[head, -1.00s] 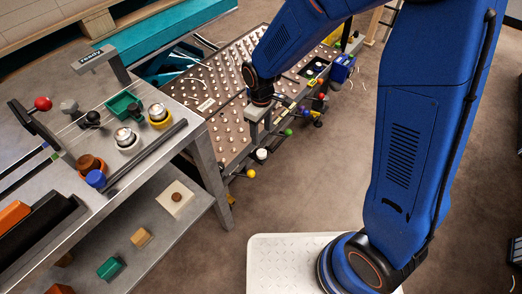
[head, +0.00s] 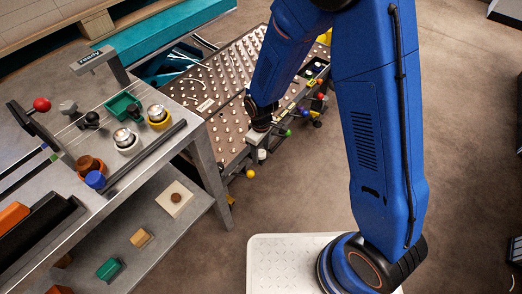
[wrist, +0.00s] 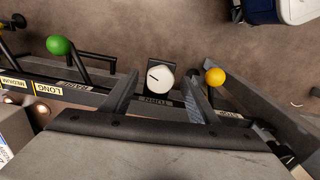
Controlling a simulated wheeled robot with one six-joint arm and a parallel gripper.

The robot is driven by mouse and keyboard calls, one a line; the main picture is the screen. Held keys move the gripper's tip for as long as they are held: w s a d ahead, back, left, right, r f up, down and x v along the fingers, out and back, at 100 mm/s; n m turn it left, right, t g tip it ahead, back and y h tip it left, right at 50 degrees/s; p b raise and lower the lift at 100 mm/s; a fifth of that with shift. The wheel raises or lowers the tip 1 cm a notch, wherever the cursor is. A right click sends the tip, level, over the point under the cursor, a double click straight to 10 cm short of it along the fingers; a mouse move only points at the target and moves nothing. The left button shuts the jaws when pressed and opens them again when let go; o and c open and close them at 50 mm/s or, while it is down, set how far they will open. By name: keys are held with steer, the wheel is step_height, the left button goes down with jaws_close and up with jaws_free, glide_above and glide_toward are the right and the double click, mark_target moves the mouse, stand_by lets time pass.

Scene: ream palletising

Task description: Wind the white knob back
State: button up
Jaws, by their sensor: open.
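The white knob (wrist: 160,76) is round with a dark pointer line and sits on a dark bracket on the side rail, above a label that seems to read TURNS. In the head view the white knob (head: 262,154) shows small at the front edge of the studded table. My gripper (wrist: 161,93) is open, with one finger on each side of the knob in the wrist view. I cannot tell whether the fingers touch it. In the head view my gripper (head: 256,146) hangs just above that edge.
A green ball lever (wrist: 59,46) is left of the knob and a yellow ball lever (wrist: 215,77) is close on its right. The studded table (head: 222,88) lies behind. A steel bench (head: 150,95) with cups and knobs stands left. The floor (head: 290,200) in front is clear.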

mark_target(261, 153)
steer(key=c, duration=1)
steer(key=shift+m, duration=2.3)
steer(key=shift+c, duration=0.2)
steer(key=o, duration=1)
steer(key=shift+o, duration=0.2)
step_height(261, 153, up, 17)
steer(key=shift+r, duration=0.2)
